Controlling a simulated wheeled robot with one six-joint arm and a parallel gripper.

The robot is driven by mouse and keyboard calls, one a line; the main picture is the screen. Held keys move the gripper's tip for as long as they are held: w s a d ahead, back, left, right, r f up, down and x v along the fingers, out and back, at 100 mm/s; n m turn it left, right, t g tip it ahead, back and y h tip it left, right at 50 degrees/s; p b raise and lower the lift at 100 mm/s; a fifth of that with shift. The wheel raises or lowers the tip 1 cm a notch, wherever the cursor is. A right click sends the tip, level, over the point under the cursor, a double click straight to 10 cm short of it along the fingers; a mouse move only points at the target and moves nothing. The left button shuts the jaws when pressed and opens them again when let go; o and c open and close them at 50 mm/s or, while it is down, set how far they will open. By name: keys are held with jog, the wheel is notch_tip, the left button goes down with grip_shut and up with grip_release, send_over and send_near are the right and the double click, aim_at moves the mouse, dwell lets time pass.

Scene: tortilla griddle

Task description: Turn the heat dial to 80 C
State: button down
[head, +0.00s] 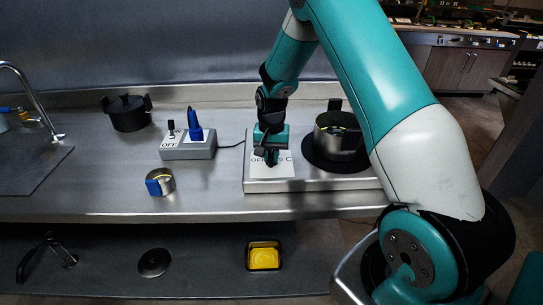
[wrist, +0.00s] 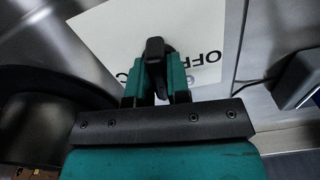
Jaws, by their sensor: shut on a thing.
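The griddle base (head: 255,186) is a low metal box at the centre of the counter. A white label (head: 287,171) on it shows "OFF" and a "C", partly covered by my gripper; the full reading is hidden. The heat dial is a black knob in front of this label, clearest in the wrist view (wrist: 155,48). My gripper (head: 270,154) points down over the dial. In the wrist view its teal fingers (wrist: 156,80) are closed around the black knob.
A metal pot (head: 334,141) stands on the round black plate (head: 312,160) right of the dial. The counter front is mostly free.

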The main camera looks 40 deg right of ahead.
aim_at(271, 154)
jog(key=m, duration=0.6)
jog(key=shift+b, duration=0.3)
jog(key=m, duration=0.6)
jog(key=shift+w+m, duration=0.1)
jog(key=shift+m, duration=0.2)
jog(key=c, duration=1.1)
grip_release()
notch_tip(271, 154, up, 18)
jog(key=b, duration=0.2)
jog(key=shift+f+b, duration=0.25)
jog(key=shift+b, duration=0.1)
jog(key=shift+a, duration=0.1)
